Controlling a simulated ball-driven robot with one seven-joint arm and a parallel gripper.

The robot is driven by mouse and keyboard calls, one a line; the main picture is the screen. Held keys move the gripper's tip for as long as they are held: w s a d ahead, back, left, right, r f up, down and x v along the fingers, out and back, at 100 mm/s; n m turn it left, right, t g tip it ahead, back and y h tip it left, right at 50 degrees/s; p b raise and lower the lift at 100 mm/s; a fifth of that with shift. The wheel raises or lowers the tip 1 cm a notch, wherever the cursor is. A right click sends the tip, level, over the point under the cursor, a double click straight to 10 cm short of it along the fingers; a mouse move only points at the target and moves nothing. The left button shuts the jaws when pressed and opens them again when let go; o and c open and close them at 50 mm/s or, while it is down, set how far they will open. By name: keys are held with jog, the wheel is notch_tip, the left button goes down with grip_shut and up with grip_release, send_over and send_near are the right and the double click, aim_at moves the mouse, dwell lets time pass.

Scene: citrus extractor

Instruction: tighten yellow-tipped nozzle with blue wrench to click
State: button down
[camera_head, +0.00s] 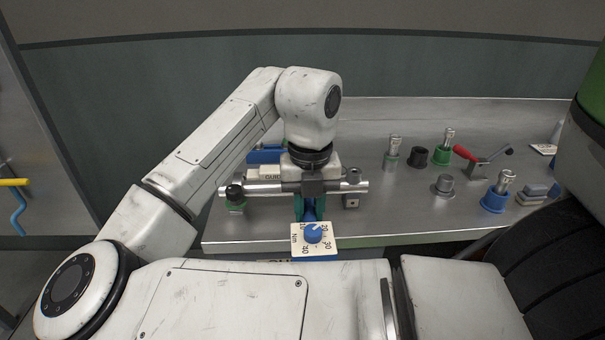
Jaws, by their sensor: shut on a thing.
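My gripper (312,207) points down over the front part of the steel bench, with teal fingers closed on the blue wrench. Of the wrench, the white dial plate (327,241) with a blue knob and Nm numbers shows at the bench's front edge; its far end is hidden by my arm. A horizontal metal pipe (268,188) lies behind the fingers, with fittings at both ends. I cannot make out a yellow tip on any nozzle; whether the wrench touches one is hidden.
On the bench (400,214), to the right, stand metal nozzles in a green holder (442,155) and a blue holder (494,202), a black cap (417,156), a grey knurled piece (444,185) and a red-handled lever (464,152). A blue object (265,155) lies behind the pipe.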

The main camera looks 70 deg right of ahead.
jog(key=shift+w+a+m+b, duration=0.4)
jog(key=shift+w+m, duration=0.3)
jog(key=shift+w, duration=0.4)
jog(key=shift+w+a+m+b, duration=0.15)
jog(key=shift+w+m+b, duration=0.3)
jog(key=shift+w+m, duration=0.45)
dwell(1.0)
jog(key=shift+s+d+n+p, duration=0.3)
jog(key=shift+s+n+p, duration=0.35)
jog(key=shift+s+n, duration=0.25)
jog(key=shift+s+d+n+p, duration=0.25)
jog(key=shift+s+n+p, duration=0.45)
jog(key=shift+s, duration=0.3)
dwell(1.8)
jog(key=c, duration=1.5)
grip_release()
grip_shut()
